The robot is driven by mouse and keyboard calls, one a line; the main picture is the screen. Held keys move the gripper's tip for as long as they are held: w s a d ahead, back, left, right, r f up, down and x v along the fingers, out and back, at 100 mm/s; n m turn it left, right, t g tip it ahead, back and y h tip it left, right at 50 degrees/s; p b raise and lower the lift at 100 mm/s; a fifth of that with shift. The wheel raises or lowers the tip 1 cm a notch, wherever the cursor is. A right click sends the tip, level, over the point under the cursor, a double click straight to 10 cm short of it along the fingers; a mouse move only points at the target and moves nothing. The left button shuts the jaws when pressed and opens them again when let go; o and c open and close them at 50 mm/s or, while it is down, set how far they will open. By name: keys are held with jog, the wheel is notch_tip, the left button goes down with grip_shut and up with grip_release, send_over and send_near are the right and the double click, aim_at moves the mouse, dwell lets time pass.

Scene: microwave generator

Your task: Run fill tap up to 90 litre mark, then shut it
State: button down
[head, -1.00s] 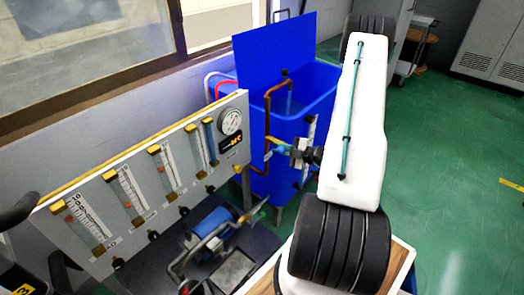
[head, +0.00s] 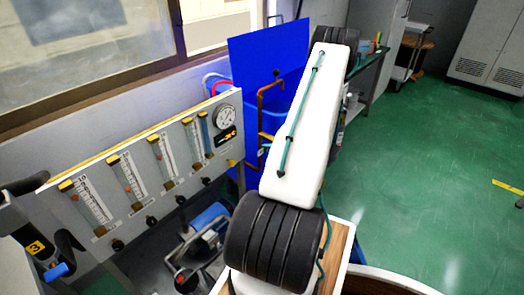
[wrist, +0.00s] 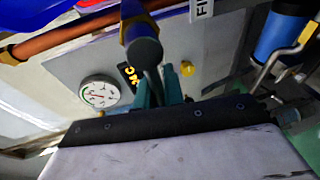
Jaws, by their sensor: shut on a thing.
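The water level and litre marks cannot be seen.
A panel with several flow tubes (head: 163,155), a round gauge (head: 224,117) and a small orange display (head: 227,135) stands left of my arm. A blue pump (head: 208,218) sits below it. A bench (head: 362,80) is behind my arm. Green floor (head: 420,180) at right is clear.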

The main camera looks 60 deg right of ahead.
jog(key=shift+a+f, duration=0.15)
jog(key=c, duration=1.5)
grip_release()
jog(key=shift+s, duration=0.1)
jog(key=s+r, duration=0.1)
jog(key=s, duration=0.6)
jog(key=shift+s+r, duration=0.25)
jog(key=shift+r, duration=0.05)
jog(key=shift+a, duration=0.1)
